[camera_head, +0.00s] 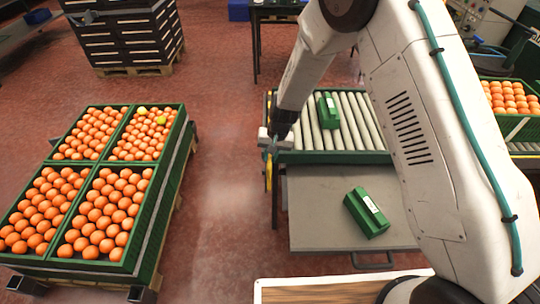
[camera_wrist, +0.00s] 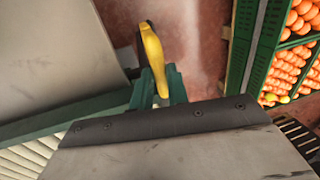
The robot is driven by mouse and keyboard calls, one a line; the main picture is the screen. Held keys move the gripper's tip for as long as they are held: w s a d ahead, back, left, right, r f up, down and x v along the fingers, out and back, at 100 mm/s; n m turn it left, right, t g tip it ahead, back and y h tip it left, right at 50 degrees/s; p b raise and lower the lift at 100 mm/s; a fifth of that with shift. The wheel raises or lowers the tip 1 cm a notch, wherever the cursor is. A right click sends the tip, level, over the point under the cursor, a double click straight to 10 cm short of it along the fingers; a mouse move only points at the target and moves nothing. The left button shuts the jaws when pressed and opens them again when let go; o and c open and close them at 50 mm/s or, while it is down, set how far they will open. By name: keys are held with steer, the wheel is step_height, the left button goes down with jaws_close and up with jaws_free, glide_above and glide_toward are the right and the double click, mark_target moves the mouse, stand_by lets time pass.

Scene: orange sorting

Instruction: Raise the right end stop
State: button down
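A yellow lever, which looks like the end stop (camera_head: 268,172), hangs at the left end of the roller conveyor (camera_head: 330,157) in the head view. In the wrist view the yellow lever (camera_wrist: 152,58) runs down between the two green fingers of my gripper (camera_wrist: 160,88). My gripper (camera_head: 274,141) is at the conveyor's left corner in the head view, just above the lever. The yellow fills most of the gap between the fingers; whether they press on it is not clear. The lever's lower part near the fingers is partly hidden.
A green box (camera_head: 328,112) lies on the rollers. Another green box (camera_head: 366,212) lies on the grey table (camera_head: 310,215) in front. Green crates of oranges (camera_head: 150,255) stand on the left, with clear red floor between (camera_head: 215,220). More oranges (camera_head: 508,97) are at right.

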step_height(320, 180, up, 8)
steer(key=shift+f, duration=0.25)
steer(key=shift+w, duration=0.1)
steer(key=c, duration=1.4)
jaws_free()
steer(key=shift+o, duration=0.2)
steer(key=shift+r, duration=0.15)
step_height(320, 180, up, 8)
steer(key=d, duration=0.1)
steer(key=shift+d+f, duration=0.25)
steer(key=shift+s, duration=0.2)
